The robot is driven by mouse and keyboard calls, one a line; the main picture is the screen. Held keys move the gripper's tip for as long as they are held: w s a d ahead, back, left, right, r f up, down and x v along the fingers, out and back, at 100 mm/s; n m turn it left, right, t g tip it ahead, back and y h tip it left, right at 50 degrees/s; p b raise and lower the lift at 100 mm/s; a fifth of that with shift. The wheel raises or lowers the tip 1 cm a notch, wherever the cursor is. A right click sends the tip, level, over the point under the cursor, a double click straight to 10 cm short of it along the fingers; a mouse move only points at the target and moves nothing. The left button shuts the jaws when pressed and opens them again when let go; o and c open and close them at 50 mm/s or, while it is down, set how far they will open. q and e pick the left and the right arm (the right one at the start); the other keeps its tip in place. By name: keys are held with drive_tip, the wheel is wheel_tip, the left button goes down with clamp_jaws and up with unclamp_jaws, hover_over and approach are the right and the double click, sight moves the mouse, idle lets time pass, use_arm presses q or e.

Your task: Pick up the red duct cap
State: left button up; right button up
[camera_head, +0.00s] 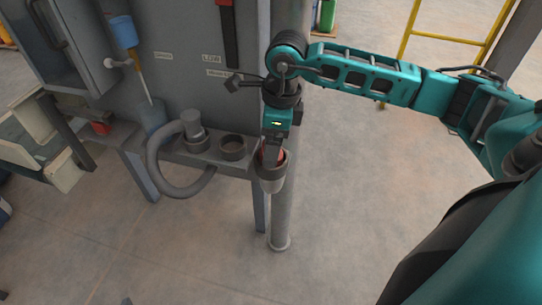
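A red piece (281,156), which looks like the red duct cap, sits in the mouth of a grey round holder (271,181) at the right end of the shelf. Only slivers of it show, because my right gripper (272,153) covers it. My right gripper points down from above, with its fingers at the red piece inside the holder's rim. Whether the fingers are open or closed on it is hidden. My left gripper is not in view.
A grey shelf (221,163) carries an empty round ring (232,148) and a grey hose (158,176) with a capped end. Another small red object (101,127) lies at left. A vertical pole (281,215) stands right behind the holder.

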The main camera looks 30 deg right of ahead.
drive_tip(key=shift+a+f, duration=0.15)
drive_tip(key=shift+f, duration=0.65)
drive_tip(key=shift+r, duration=0.1)
drive_tip(key=c, duration=1.1)
drive_tip(key=shift+c, duration=0.2)
